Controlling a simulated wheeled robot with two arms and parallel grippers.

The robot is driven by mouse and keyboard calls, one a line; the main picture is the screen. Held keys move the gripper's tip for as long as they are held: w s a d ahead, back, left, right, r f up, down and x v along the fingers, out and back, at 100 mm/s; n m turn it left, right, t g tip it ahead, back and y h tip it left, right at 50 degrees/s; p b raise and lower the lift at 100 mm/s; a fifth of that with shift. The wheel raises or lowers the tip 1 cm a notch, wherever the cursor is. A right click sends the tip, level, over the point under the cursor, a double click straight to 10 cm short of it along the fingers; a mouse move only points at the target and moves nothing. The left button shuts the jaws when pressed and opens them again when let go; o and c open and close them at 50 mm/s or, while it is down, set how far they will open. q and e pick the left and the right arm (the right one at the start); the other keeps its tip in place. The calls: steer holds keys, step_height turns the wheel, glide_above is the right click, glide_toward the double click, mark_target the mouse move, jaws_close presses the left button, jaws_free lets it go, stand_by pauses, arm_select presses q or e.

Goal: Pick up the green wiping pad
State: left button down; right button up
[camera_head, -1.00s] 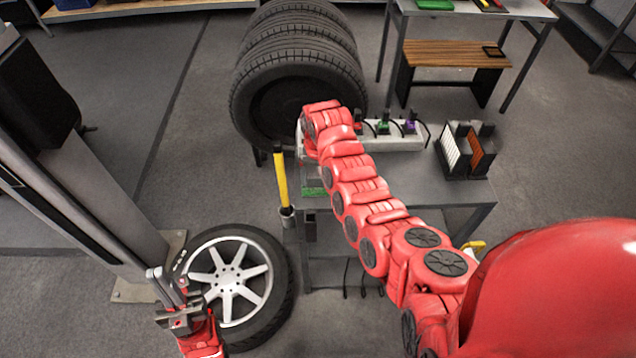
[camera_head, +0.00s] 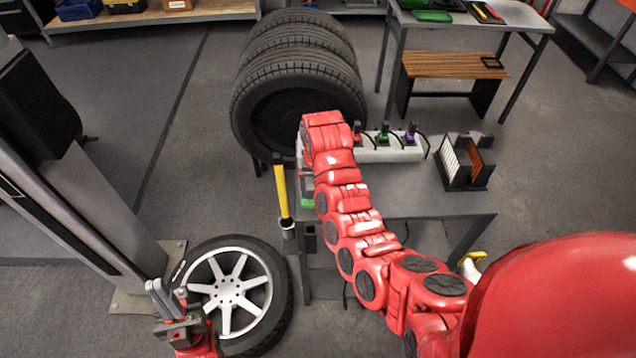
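A green pad (camera_head: 307,202) shows as a small strip at the left front corner of the grey bench, partly hidden by my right arm. My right gripper (camera_head: 306,183) points down right above it, mostly hidden behind its own wrist. I cannot tell whether it touches the pad or how its fingers stand. My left gripper (camera_head: 164,294) is at the lower left, in front of the wheel and away from the pad. Its fingers point up and look close together, with nothing clearly between them.
The grey bench (camera_head: 400,200) carries a power strip (camera_head: 395,150) and a rack of upright plates (camera_head: 466,162). A yellow-handled tool (camera_head: 281,190) hangs at its left edge. Tires (camera_head: 297,95) stand behind. A spoked wheel (camera_head: 232,290) is at lower left, beside a grey post (camera_head: 95,215).

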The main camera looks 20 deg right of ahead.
steer(key=s+a+p, duration=0.1)
steer(key=s+p, duration=0.1)
steer(key=s, duration=0.4)
steer(key=s+a+r+p, duration=0.1)
steer(key=s+a+p, duration=0.1)
steer(key=s, duration=0.5)
steer(key=shift+a+r+p, duration=0.15)
steer(key=shift+a+p, duration=0.15)
steer(key=shift+p, duration=0.25)
steer(key=shift+w, duration=0.1)
